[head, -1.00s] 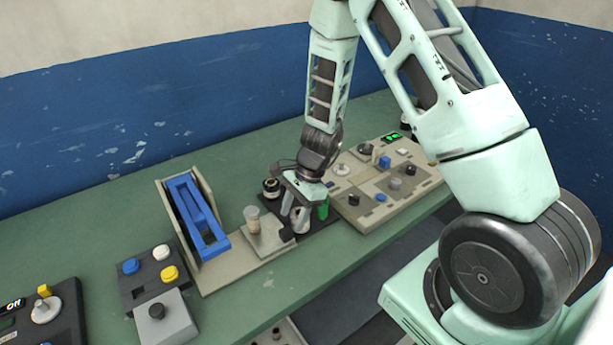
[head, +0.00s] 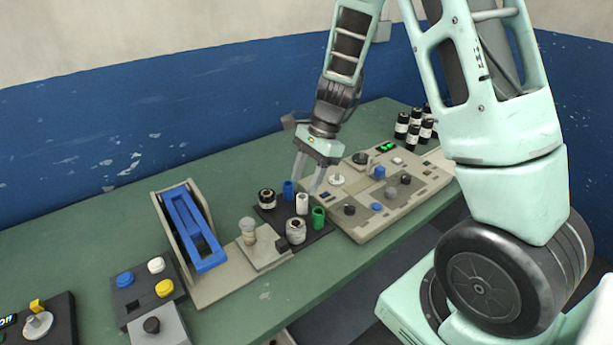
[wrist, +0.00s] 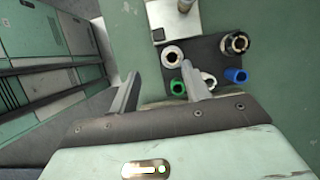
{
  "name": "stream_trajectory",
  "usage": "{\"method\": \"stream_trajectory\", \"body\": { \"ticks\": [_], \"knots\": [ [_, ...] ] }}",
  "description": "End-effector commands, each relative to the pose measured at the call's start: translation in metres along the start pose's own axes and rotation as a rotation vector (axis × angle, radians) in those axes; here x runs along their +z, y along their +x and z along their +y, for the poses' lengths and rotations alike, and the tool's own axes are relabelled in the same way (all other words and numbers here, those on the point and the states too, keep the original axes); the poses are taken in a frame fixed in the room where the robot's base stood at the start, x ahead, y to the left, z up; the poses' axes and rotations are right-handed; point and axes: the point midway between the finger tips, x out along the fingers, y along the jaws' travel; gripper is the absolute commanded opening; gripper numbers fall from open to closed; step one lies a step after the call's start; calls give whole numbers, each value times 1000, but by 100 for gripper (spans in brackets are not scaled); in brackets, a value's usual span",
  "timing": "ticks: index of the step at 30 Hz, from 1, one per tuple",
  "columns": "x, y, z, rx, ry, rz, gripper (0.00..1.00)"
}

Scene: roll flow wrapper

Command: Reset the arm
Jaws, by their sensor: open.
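My gripper (head: 316,178) is raised above the bench, over the edge between a black tray and a grey control panel. Its two fingers are apart with nothing between them. The wrist view also shows the spread gripper fingers (wrist: 160,90), with the tray beyond the right finger. The black tray (head: 318,236) holds a green cup (head: 318,217), a white cylinder (head: 302,203), a blue cup (head: 288,190), a dark-rimmed roll (head: 267,198) and a pale roll (head: 295,231). The right finger hides part of the white cylinder in the wrist view.
The control panel (head: 345,218) with knobs lies right of the tray. Several black bottles (head: 413,130) stand behind it. A blue-framed device (head: 193,228) and a button box (head: 140,290) are at left. The green bench (head: 90,225) is clear at back left.

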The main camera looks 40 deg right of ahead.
Motion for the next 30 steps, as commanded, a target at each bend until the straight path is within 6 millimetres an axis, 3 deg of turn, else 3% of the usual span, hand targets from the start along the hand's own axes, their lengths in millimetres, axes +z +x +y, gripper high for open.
{"method": "stream_trajectory", "body": {
  "ticks": [10, 14, 17, 19, 21, 24, 27, 30],
  "knots": [
    [2, 0, 0, 1, -8, 0, 47],
    [35, 1, 10, 29, -162, -2, 47],
    [87, 2, 33, 76, -442, 3, 47],
    [128, 3, 60, 120, -711, 12, 47],
    [166, 3, 94, 168, -1013, 28, 47],
    [203, 2, 146, 239, -1451, 66, 47],
    [221, 0, 188, 300, -1812, 111, 47],
    [228, -1, 213, 346, -2058, 149, 47]
  ]
}}
